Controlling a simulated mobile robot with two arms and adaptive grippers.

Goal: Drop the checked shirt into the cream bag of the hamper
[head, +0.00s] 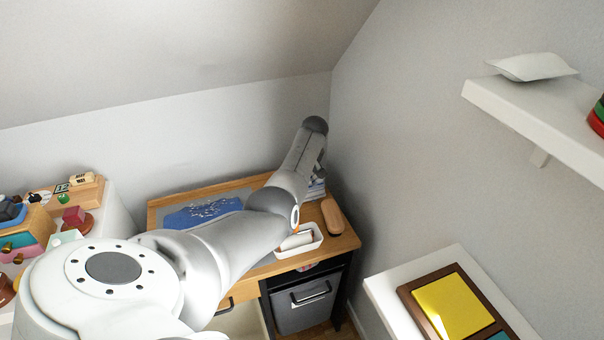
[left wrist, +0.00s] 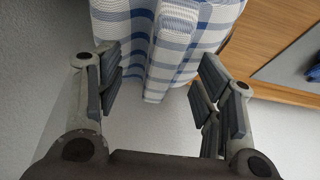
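The checked shirt (left wrist: 165,35), white with blue bands and checks, fills the top middle of the left wrist view, with a folded strip pointing down between my fingers. My left gripper (left wrist: 160,90) is open, its padded fingers wide apart on either side of that strip; I see no finger closed on it. In the head view my left arm reaches over the desk, and its gripper is mostly hidden behind the wrist. A small pale bluish patch (head: 316,188) shows below the wrist; I cannot tell whether it is the shirt. I cannot identify the hamper's cream bag. My right gripper is not in view.
The wooden desk (head: 345,241) holds a blue patterned item (head: 203,212), a white tray (head: 299,242) and a brown oblong object (head: 333,215). A grey bin (head: 303,313) with a handle sits beneath. Walls close in behind and right; a white shelf (head: 535,112) juts out.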

